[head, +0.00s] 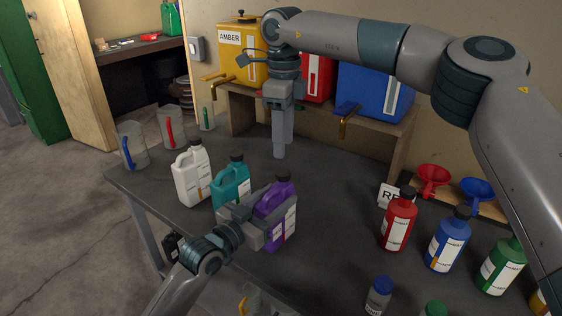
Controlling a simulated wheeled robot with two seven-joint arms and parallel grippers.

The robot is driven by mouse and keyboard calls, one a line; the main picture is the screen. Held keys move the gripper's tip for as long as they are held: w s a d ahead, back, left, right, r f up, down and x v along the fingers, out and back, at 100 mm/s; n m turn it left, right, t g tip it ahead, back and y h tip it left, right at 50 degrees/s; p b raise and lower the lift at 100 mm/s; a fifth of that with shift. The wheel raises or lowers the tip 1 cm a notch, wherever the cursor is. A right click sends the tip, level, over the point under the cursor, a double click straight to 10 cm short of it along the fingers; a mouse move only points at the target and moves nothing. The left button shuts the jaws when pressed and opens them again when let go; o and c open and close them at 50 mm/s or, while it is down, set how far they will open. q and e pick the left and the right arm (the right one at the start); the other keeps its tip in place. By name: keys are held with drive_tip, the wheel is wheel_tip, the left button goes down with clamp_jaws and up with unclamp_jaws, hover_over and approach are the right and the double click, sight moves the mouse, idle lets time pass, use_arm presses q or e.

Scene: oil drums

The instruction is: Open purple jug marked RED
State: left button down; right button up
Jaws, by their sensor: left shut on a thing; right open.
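The purple jug (279,203) stands upright near the middle of the dark table, with its dark cap (283,182) on. Its white label shows on the right side, but I cannot read the writing. My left gripper (265,222) is shut on the jug's body from the front left and hides part of it. My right gripper (279,152) points down, open and empty, behind the jug and apart from its cap.
A teal jug (231,188) and a white jug (191,176) stand left of the purple one. Red (398,222), blue (446,243) and green (500,267) bottles stand at right. A shelf with amber (233,60), red and blue tanks is behind. Table between jug and red bottle is clear.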

sight(283, 172)
drive_tip(key=m, duration=1.3)
drive_tip(key=shift+m, duration=0.3)
drive_tip(key=m, duration=0.5)
drive_tip(key=shift+m, duration=0.4)
drive_tip(key=m, duration=0.6)
drive_tip(key=shift+m, duration=0.4)
drive_tip(key=shift+f, duration=4)
